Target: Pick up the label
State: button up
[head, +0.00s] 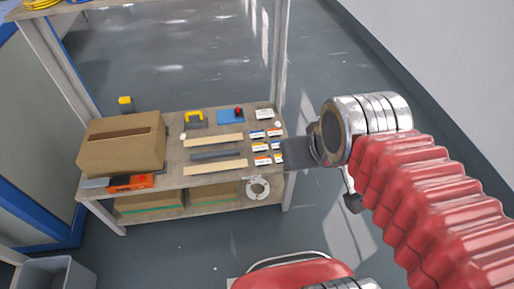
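Several small white labels with coloured stripes lie in two short columns on the right part of the workbench top; one of these labels (260,147) is in the left column. They are too small to read, and I cannot tell which one the task means. My gripper (300,153) is at the end of my red arm, just right of the labels in the picture and over the bench's right edge. Its dark grey end shows side-on, so I cannot tell whether the fingers are open or shut. I see no label held in it.
The workbench (178,160) also holds a cardboard box (122,152), an orange tool (131,182), a yellow-handled tool (195,118), a blue pad (230,117) with a red piece, and several flat strips. A white ring (258,189) shows at the front edge. Grey floor right of the bench is clear.

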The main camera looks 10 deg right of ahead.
aim_at(259, 146)
jog(key=z, duration=0.05)
jog(key=i, duration=1)
jog(key=u, duration=0.05)
